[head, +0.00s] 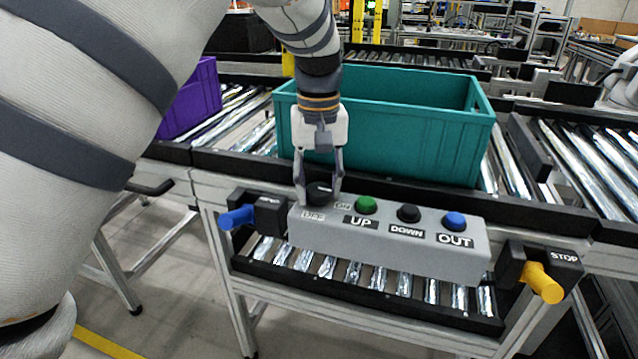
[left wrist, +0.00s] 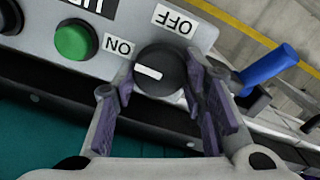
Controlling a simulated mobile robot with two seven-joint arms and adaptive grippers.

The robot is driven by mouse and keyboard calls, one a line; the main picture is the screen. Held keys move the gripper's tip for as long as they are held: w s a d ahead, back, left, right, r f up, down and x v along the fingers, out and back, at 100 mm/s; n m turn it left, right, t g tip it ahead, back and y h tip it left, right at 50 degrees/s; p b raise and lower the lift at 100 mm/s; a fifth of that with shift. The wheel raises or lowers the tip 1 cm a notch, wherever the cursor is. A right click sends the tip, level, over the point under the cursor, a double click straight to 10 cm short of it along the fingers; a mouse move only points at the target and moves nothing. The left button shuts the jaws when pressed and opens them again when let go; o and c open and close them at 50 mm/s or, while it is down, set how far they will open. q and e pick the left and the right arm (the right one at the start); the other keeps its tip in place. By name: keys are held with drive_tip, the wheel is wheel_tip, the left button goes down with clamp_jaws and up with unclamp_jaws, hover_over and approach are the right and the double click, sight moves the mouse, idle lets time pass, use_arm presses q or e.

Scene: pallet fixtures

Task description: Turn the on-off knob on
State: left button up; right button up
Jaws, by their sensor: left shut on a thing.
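The black on-off knob (head: 320,192) sits at the left end of a grey control box (head: 390,246). My left gripper (head: 319,184) comes down from above with a finger on each side of the knob, shut on it. In the left wrist view the knob (left wrist: 160,72) is between the purple-padded fingers (left wrist: 165,105). Its white mark lies on the picture-left side, towards the ON label (left wrist: 118,46); the OFF label (left wrist: 175,20) is above it. The fingers partly hide the knob in the head view. My right gripper is not seen.
Green UP (head: 365,205), black DOWN (head: 408,213) and blue OUT (head: 455,221) buttons share the box. A blue lever (head: 237,218) and a yellow STOP lever (head: 541,283) flank it. A teal crate (head: 400,145) stands close behind on rollers; a purple crate (head: 195,98) is at left.

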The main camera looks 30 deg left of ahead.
sight(318, 187)
use_arm(q)
drive_tip(key=shift+n, duration=0.3)
idle(0.4)
drive_tip(key=o, duration=1.2)
drive_tip(key=shift+c, duration=0.2)
wheel_tip(318, 187, up, 12)
